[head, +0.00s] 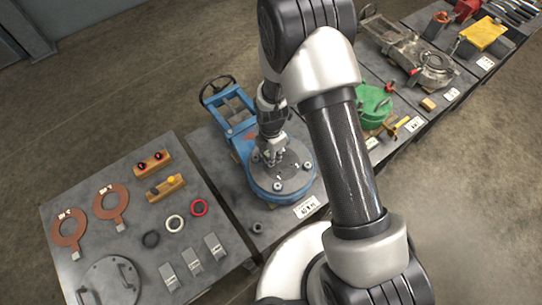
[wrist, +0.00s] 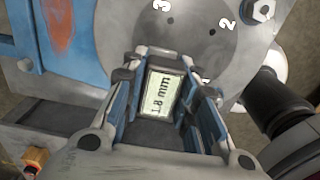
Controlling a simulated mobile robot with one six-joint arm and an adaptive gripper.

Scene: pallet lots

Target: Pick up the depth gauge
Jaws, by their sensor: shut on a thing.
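The depth gauge (wrist: 162,93) shows in the wrist view as a dark body with a small lit display reading 1.8 mm. My gripper (wrist: 170,66) is shut on it, with one finger on each side. In the head view my gripper (head: 276,162) is above the grey round plate of a blue machine (head: 240,125), and the gauge is too small or hidden to make out there. In the wrist view the plate (wrist: 190,45) carries the marks 2 and 3, and another mark is partly covered by a finger. I cannot tell whether the gauge touches the plate.
A left table (head: 90,170) holds copper-coloured rings, small seal rings, metal blocks, wooden holders and a grey cover (head: 112,282). A white label (head: 307,207) lies before the blue machine. A green round part (head: 373,104) and a grey casting (head: 420,60) stand farther right.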

